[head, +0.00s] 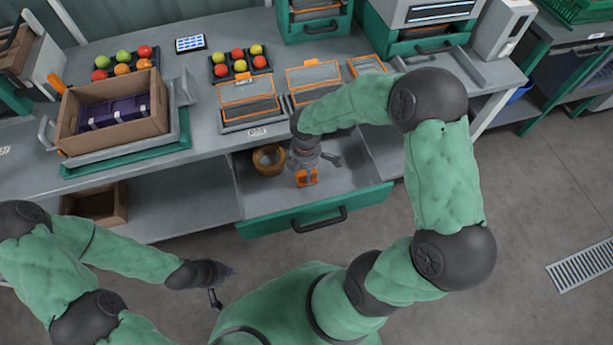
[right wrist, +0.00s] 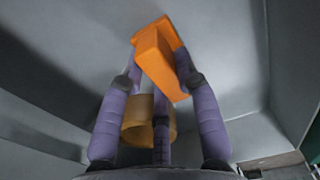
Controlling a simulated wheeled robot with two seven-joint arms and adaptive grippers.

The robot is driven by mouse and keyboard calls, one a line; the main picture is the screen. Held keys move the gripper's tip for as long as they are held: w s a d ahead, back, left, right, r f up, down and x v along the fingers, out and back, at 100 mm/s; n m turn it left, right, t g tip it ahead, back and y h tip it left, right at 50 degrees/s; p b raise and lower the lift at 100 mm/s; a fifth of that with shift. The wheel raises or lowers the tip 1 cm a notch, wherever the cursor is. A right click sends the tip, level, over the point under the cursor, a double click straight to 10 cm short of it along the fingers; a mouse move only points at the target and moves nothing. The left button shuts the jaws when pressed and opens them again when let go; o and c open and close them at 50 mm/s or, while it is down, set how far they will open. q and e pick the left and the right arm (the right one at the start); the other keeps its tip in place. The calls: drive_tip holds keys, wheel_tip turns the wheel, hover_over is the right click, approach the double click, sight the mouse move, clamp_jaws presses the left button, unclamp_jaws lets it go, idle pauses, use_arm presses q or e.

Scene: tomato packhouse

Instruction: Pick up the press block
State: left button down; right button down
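The press block is an orange block (right wrist: 160,58) with a stepped shape, between the purple fingertips of my right gripper (right wrist: 158,68) in the right wrist view. The fingers touch it on both sides and appear shut on it. In the head view my right gripper (head: 305,168) points down into the open drawer (head: 345,185), with orange parts of the block (head: 306,178) showing at its fingers. I cannot tell whether the block is clear of the drawer floor. My left gripper (head: 218,272) hangs low in front of the bench; its fingers are too dark and small to read.
A tan ring-shaped roll (head: 268,159) lies in the drawer left of my right gripper; it also shows behind the fingers in the right wrist view (right wrist: 147,121). The drawer front with its handle (head: 320,219) is near. A cardboard box (head: 68,128) and orange-rimmed trays (head: 247,101) stand on the bench.

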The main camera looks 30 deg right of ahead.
idle(0.3)
drive_tip(key=shift+r+p, duration=0.6)
drive_tip(key=shift+r, duration=0.25)
drive_tip(key=shift+a+r+p, duration=0.2)
drive_tip(key=shift+r+p, duration=0.55)
drive_tip(key=shift+r, duration=0.45)
drive_tip(key=s+a+r+p, duration=0.4)
drive_tip(key=a+r, duration=0.5)
drive_tip(key=a, duration=0.4)
drive_tip(key=shift+s+p, duration=0.15)
drive_tip(key=shift+p, duration=0.4)
drive_tip(key=c, duration=1.8)
unclamp_jaws()
drive_tip(key=shift+c, duration=0.4)
